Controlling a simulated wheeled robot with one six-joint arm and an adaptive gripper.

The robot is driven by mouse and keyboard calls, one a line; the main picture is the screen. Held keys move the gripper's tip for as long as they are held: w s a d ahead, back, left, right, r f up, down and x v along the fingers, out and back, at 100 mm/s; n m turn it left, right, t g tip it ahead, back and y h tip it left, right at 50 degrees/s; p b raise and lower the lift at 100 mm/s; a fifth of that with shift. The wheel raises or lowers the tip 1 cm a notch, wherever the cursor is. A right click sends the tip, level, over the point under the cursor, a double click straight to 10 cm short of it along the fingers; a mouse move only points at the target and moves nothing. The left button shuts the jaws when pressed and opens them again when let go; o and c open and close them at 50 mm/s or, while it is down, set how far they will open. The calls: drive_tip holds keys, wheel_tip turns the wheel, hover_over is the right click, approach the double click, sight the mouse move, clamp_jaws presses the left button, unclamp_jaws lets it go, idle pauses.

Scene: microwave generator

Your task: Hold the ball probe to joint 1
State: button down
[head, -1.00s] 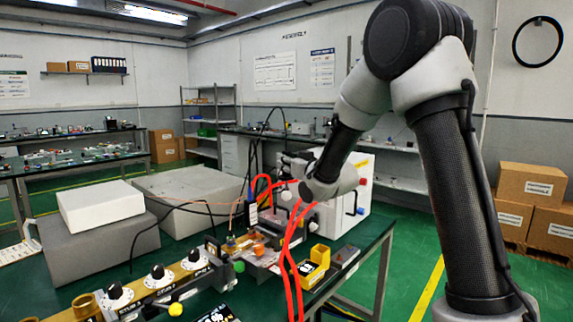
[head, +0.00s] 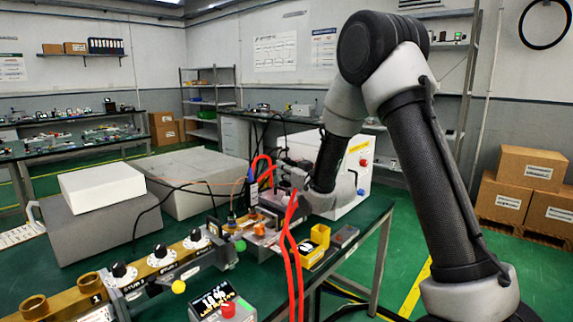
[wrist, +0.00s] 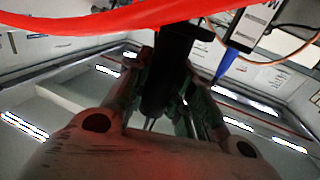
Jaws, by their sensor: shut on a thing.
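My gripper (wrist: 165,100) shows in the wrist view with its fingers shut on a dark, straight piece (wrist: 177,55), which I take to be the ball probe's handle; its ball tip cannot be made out. In the head view my gripper (head: 287,178) is over the far end of the bench, in front of the white cabinet, partly hidden by red tubing. The brass waveguide (head: 60,303) runs along the bench at lower left, with a "1" mark on its near part, which may be joint 1. My gripper is well apart from that mark, farther back and right.
Red tubing (head: 289,260) hangs in front of my gripper and crosses the wrist view. Stub knobs (head: 161,257), a meter with a red button (head: 222,305) and a yellow holder (head: 314,246) stand on the bench. A white cabinet (head: 347,180) stands behind.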

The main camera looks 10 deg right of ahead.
idle(0.5)
drive_tip(key=shift+r, duration=4.45)
